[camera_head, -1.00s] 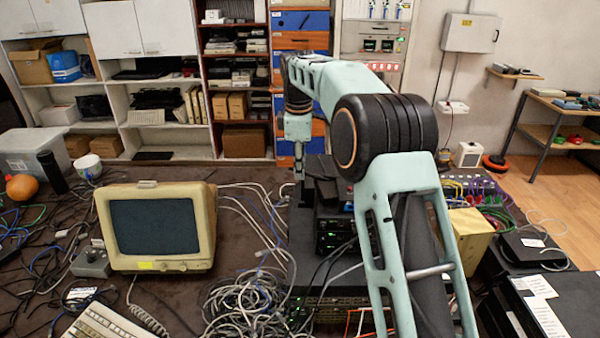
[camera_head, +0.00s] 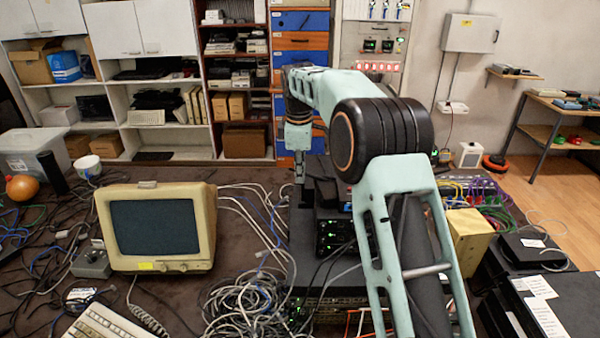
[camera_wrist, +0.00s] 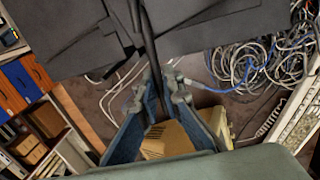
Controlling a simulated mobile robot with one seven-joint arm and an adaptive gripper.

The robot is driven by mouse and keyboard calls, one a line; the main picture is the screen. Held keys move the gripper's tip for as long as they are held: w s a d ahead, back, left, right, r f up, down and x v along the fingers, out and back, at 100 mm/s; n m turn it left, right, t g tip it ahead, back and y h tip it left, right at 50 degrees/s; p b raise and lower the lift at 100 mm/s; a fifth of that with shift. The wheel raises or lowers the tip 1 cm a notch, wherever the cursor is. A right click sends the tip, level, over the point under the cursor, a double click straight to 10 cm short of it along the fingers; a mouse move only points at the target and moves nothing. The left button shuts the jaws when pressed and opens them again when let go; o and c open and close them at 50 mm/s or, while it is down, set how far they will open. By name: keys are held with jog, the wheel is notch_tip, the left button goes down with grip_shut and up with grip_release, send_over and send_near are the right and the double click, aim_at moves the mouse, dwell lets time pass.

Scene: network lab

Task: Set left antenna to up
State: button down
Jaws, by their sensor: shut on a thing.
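In the wrist view, a black rod-like antenna (camera_wrist: 148,40) runs down from the dark router (camera_wrist: 85,38) into my gripper (camera_wrist: 161,85). The two fingers are shut on the antenna, one on each side. The antenna's far end by the router is crowded by other dark parts, so its joint is hard to make out. In the head view, my gripper (camera_head: 300,172) is small and points down at the left edge of the stacked dark equipment. The antenna is too small and dark to tell apart there.
A beige monitor (camera_head: 155,228) stands left of the equipment. A tangle of grey cables (camera_head: 245,300) lies in front, also showing in the wrist view (camera_wrist: 245,65). A cream box (camera_head: 468,240) stands to the right of my arm. Shelves (camera_head: 160,95) stand behind.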

jog(key=shift+r, duration=0.1)
jog(key=r+y, duration=0.1)
jog(key=d+r+y, duration=0.1)
jog(key=y, duration=0.1)
jog(key=shift+d, duration=0.2)
jog(key=y, duration=0.1)
jog(key=d+r+y+b, duration=0.1)
jog(key=shift+d+r+m+y, duration=0.15)
jog(key=shift+d+m+y, duration=0.15)
jog(key=shift+y, duration=0.1)
jog(key=d+r+y+b, duration=0.1)
jog(key=y+b, duration=0.1)
jog(key=shift+d+y, duration=0.3)
jog(key=shift+d, duration=0.05)
jog(key=shift+d+r+m+y+b, duration=0.15)
jog(key=shift+d+r+y+b, duration=0.25)
jog(key=shift+d+y+b, duration=0.55)
jog(key=shift+d+r+m+y+b, duration=0.15)
jog(key=shift+d+r+y+b, duration=0.3)
jog(key=shift+y+b, duration=0.75)
jog(key=c, duration=2)
grip_release()
jog(key=shift+f, duration=0.1)
jog(key=shift+c, duration=0.2)
